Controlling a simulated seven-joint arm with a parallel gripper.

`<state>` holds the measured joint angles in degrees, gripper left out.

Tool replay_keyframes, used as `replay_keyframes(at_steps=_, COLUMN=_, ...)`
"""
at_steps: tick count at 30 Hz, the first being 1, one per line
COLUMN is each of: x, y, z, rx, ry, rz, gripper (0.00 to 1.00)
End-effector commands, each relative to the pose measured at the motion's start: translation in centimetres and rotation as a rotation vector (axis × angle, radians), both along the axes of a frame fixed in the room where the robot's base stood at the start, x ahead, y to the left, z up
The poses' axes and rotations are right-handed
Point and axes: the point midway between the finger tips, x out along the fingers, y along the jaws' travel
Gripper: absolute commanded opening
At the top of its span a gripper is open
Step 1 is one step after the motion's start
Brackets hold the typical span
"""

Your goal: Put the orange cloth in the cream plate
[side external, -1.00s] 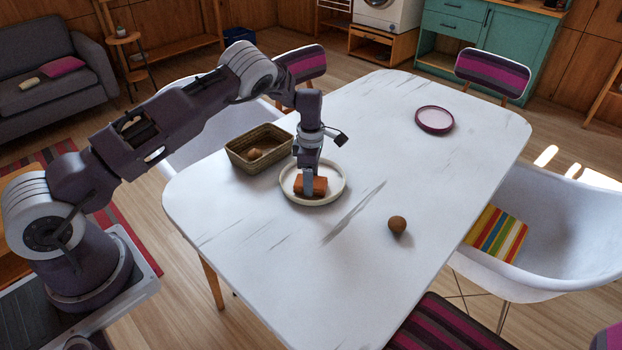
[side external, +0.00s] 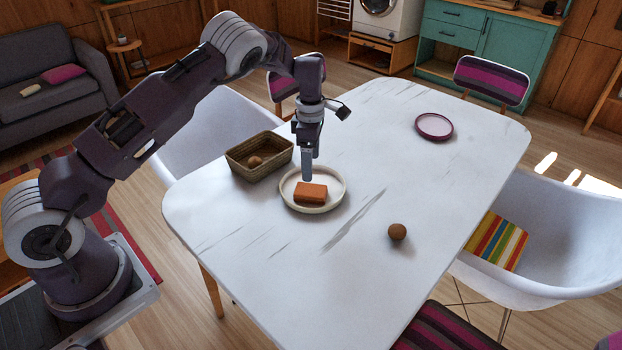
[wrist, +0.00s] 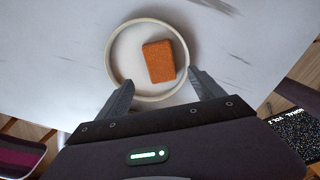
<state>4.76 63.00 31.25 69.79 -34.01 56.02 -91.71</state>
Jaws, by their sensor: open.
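The orange cloth (side external: 311,192), a small folded block, lies inside the cream plate (side external: 335,205) on the white table. In the wrist view the cloth (wrist: 159,61) rests on the floor of the plate (wrist: 117,73), right of its middle and within the rim. My gripper (side external: 307,178) is above the plate, apart from the cloth. In the wrist view its two fingers (wrist: 158,82) are spread with nothing between them.
A woven basket (side external: 236,162) holding a brown ball (side external: 255,161) stands left of the plate. Another brown ball (side external: 397,232) lies on the table to the right. A purple plate (side external: 434,126) is at the far side. The table's middle is clear.

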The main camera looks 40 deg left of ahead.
Motion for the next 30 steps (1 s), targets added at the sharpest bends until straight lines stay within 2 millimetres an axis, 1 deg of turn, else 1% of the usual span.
replay_keyframes(at_steps=1, x=0.1, y=0.0, z=1.0, rx=0.000, ry=-0.002, rz=-0.001, gripper=0.77)
replay_keyframes(at_steps=3, x=0.0, y=0.0, z=1.9, rx=0.001, ry=0.000, rz=0.000, gripper=0.77)
replay_keyframes(at_steps=6, x=0.0, y=0.0, z=2.7, rx=0.001, ry=0.000, rz=0.000, gripper=0.77)
replay_keyframes(at_steps=11, x=0.0, y=0.0, z=3.0, rx=-0.001, ry=-0.001, rz=-0.003, gripper=0.77)
replay_keyframes(at_steps=12, x=-0.1, y=-0.1, z=3.6, rx=-0.005, ry=-0.006, rz=-0.014, gripper=0.77)
replay_keyframes(at_steps=14, x=-0.5, y=-0.3, z=5.7, rx=-0.018, ry=-0.026, rz=-0.062, gripper=0.77)
replay_keyframes(at_steps=16, x=-1.8, y=-1.0, z=10.0, rx=-0.042, ry=-0.068, rz=-0.174, gripper=0.77)
replay_keyframes(at_steps=17, x=-2.8, y=-1.5, z=12.1, rx=-0.053, ry=-0.091, rz=-0.241, gripper=0.77)
replay_keyframes(at_steps=18, x=-4.4, y=-2.2, z=15.1, rx=-0.064, ry=-0.123, rz=-0.346, gripper=0.77)
replay_keyframes(at_steps=20, x=-7.4, y=-3.4, z=19.2, rx=-0.070, ry=-0.176, rz=-0.519, gripper=0.77)
replay_keyframes(at_steps=21, x=-9.7, y=-4.3, z=21.7, rx=-0.064, ry=-0.214, rz=-0.646, gripper=0.77)
replay_keyframes(at_steps=23, x=-13.8, y=-5.6, z=24.9, rx=-0.039, ry=-0.267, rz=-0.854, gripper=0.77)
replay_keyframes(at_steps=24, x=-16.7, y=-6.5, z=26.6, rx=-0.008, ry=-0.302, rz=-1.000, gripper=0.77)
replay_keyframes(at_steps=26, x=-21.5, y=-7.8, z=28.4, rx=0.059, ry=-0.344, rz=-1.228, gripper=0.77)
replay_keyframes(at_steps=27, x=-24.6, y=-8.4, z=29.0, rx=0.115, ry=-0.363, rz=-1.377, gripper=0.77)
replay_keyframes(at_steps=29, x=-28.8, y=-9.1, z=29.2, rx=0.214, ry=-0.373, rz=-1.586, gripper=0.77)
replay_keyframes(at_steps=30, x=-31.2, y=-9.3, z=28.8, rx=0.279, ry=-0.368, rz=-1.707, gripper=0.77)
